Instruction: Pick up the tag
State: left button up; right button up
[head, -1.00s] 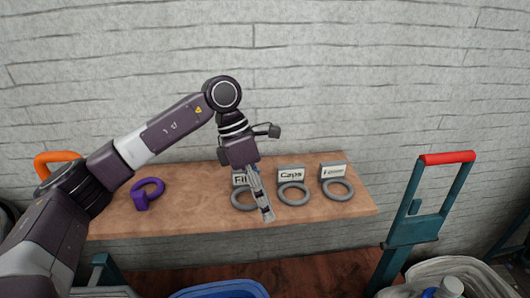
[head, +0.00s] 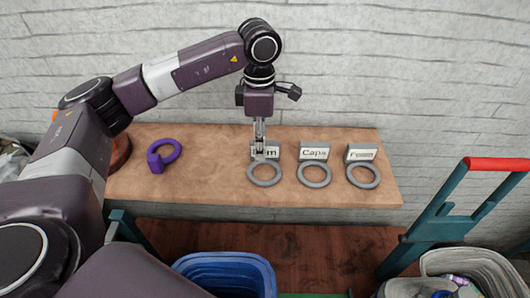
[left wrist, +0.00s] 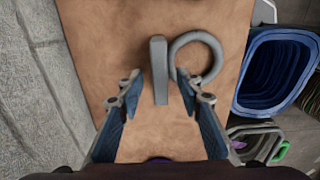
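Three grey tags, each an upright labelled plate with a flat ring in front, sit on the wooden shelf. The left one (head: 265,172) has a label partly hidden by my gripper, ending in "m". The middle one (head: 314,153) reads "Caps"; the right label (head: 361,153) is too small to read surely. A purple ring tag (head: 163,155) lies farther left. My left gripper (head: 259,147) points down over the left grey tag. In the left wrist view its fingers (left wrist: 158,88) are apart, with the tag's plate (left wrist: 159,60) between their tips; contact cannot be told.
The wooden shelf (head: 215,195) runs along a grey brick wall. A blue bin (head: 225,262) stands below its front. A teal frame with a red handle (head: 497,164) rises at the right, beside a grey bin (head: 485,265).

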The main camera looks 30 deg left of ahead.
pick_arm(q)
jog(key=shift+f, duration=0.55)
grip_shut()
jog(key=shift+r, duration=0.1)
